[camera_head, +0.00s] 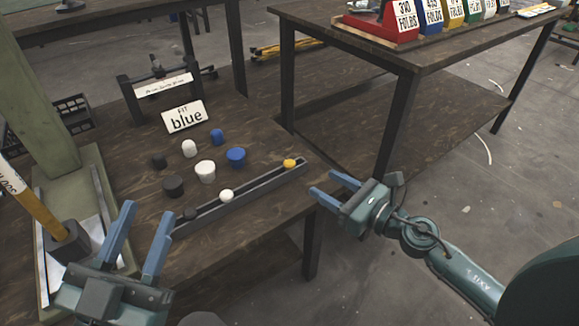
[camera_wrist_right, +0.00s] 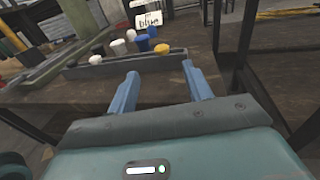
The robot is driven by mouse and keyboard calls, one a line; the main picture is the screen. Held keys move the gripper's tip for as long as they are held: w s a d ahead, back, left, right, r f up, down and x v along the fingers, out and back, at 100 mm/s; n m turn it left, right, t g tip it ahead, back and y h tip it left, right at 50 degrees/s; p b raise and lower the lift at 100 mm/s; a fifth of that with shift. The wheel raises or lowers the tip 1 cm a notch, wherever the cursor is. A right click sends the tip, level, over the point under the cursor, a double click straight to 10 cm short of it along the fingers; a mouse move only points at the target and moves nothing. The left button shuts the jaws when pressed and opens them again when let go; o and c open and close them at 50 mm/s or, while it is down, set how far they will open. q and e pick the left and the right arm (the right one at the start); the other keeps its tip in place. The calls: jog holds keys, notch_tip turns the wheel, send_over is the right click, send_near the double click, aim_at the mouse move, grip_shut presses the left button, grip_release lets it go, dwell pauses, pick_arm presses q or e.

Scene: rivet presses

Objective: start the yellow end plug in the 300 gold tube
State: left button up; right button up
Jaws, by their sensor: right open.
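The yellow end plug (camera_head: 289,163) rests at the right end of a long grey rail tray (camera_head: 257,186) on the dark wooden table. In the right wrist view the yellow plug (camera_wrist_right: 162,48) shows beyond my fingers. A gold tube (camera_head: 33,203) leans at the left edge with its lower end at a dark block (camera_head: 68,243); its white label is only partly readable. My right gripper (camera_head: 326,185) is open and empty, just right of the plug and apart from it. My left gripper (camera_head: 148,213) has its fingers spread, with nothing between them, near the tube's block.
Several white, blue and black plugs (camera_head: 205,171) stand behind the tray, and a white one (camera_head: 227,196) lies in it. A "blue" sign (camera_head: 184,117) and a black press frame (camera_head: 163,85) stand farther back. Another table (camera_head: 440,45) holds coloured bins.

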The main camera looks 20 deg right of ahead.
aim_at(294, 164)
jog(key=x, duration=0.4)
jog(key=shift+w+a+p, duration=0.15)
jog(key=shift+w+p, duration=0.15)
jog(key=x, duration=0.5)
pick_arm(q)
jog(key=shift+s+d+f+n+g+y, duration=0.1)
jog(key=shift+s+f+n+g+y, duration=0.15)
jog(key=shift+f+n+y, duration=0.35)
jog(key=shift+f, duration=0.1)
pick_arm(e)
jog(key=shift+c, duration=0.2)
jog(key=c, duration=1)
